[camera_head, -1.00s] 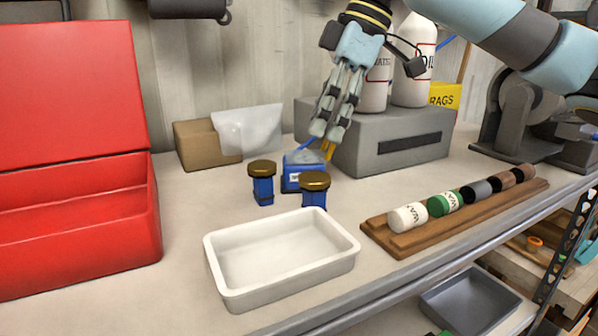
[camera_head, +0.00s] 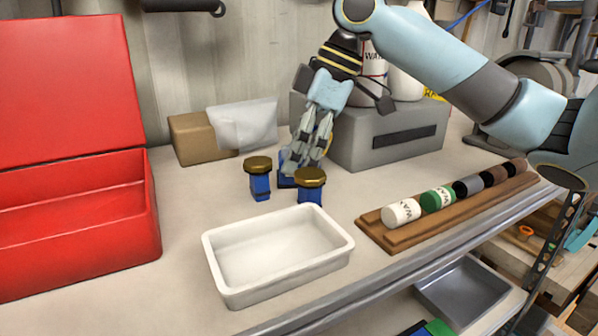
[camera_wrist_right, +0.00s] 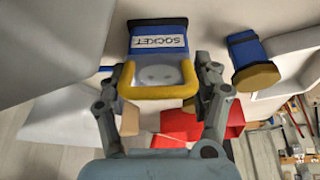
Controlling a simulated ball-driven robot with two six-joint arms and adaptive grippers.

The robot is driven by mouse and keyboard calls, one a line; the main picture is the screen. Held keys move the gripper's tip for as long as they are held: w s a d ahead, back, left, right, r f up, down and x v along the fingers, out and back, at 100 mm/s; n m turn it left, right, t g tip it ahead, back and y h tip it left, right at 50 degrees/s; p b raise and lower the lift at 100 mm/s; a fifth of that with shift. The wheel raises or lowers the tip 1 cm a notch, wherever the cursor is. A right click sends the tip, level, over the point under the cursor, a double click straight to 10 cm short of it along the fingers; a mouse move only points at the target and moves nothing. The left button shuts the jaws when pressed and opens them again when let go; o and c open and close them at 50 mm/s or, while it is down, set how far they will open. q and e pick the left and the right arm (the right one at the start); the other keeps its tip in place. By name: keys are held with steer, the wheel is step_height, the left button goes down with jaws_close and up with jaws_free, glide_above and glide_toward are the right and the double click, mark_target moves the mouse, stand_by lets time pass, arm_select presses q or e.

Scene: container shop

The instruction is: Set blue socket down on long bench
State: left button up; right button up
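The blue socket box (camera_head: 285,181) stands on the long bench (camera_head: 185,240), mostly hidden behind my right gripper in the head view. In the right wrist view the box (camera_wrist_right: 158,38) shows a white SOCKET label and a yellow handle (camera_wrist_right: 158,92). My right gripper (camera_head: 298,168) is down at the box. Its fingers (camera_wrist_right: 160,112) are apart, one on each side of the handle; I cannot tell whether they touch it. My left gripper is not in view.
Two blue posts with brass caps (camera_head: 258,180) (camera_head: 310,186) stand close by. A white tray (camera_head: 230,290) is in front, a grey box (camera_head: 365,150) behind right, and a wooden rack of cans (camera_head: 450,215) right. A red toolbox (camera_head: 80,235) fills the left.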

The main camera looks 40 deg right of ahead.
jaws_close()
steer(key=shift+w, duration=0.1)
steer(key=shift+r, duration=0.1)
